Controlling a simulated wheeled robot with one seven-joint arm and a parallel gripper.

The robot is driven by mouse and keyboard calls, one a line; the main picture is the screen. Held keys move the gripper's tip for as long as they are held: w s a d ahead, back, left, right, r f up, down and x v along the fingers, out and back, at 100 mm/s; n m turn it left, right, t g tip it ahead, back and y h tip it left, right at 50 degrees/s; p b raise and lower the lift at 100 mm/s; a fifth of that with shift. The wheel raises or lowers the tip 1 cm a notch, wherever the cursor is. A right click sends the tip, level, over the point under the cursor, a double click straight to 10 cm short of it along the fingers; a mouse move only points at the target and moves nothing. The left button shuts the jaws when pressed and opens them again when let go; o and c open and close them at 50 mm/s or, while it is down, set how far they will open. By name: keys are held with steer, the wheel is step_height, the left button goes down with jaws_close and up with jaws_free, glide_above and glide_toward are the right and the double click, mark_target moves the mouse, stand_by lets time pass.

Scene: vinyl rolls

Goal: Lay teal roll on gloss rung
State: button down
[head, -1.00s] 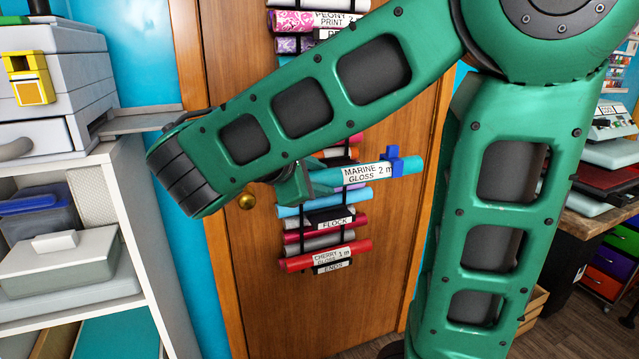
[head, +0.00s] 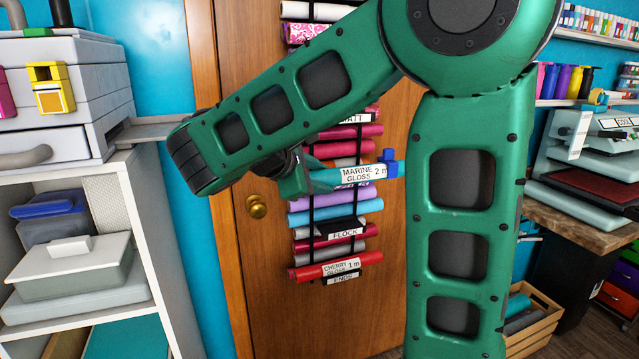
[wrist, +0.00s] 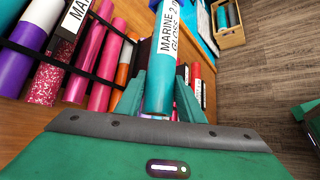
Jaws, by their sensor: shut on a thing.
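My gripper (wrist: 160,78) is shut on the teal roll (head: 362,173), which is labelled MARINE GLOSS 2 m. In the wrist view the teal roll (wrist: 158,88) runs between the two fingers and out past the top edge. A blue clip (head: 388,162) sits near its right end in the head view. The roll is nearly level and held in front of the hanging rack (head: 311,215) on the door. No rung label reading only GLOSS can be made out; part of the rack is hidden behind the roll and my arm.
Rack labels show MATT (head: 352,119), FLOCK (head: 345,234) and ENDS (head: 343,280). A red CHERRY GLOSS roll (head: 306,272) lies low on the rack. Grey shelves (head: 140,240) stand left, a wooden crate (head: 533,318) and workbench (head: 580,221) right.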

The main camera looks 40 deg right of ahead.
steer(key=w+d+f, duration=0.1)
steer(key=w+d, duration=0.2)
steer(key=w, duration=0.7)
steer(key=shift+w+f, duration=0.15)
steer(key=shift+f, duration=0.2)
stand_by(0.7)
steer(key=shift+f, duration=0.2)
stand_by(0.4)
steer(key=c, duration=1.1)
jaws_free()
steer(key=s+a+r, duration=0.1)
steer(key=s+a, duration=0.1)
steer(key=s, duration=0.7)
steer(key=s+a+r, duration=0.1)
steer(key=s+a, duration=0.2)
steer(key=s, duration=0.7)
steer(key=shift+s+a, duration=0.15)
steer(key=shift+a, duration=0.15)
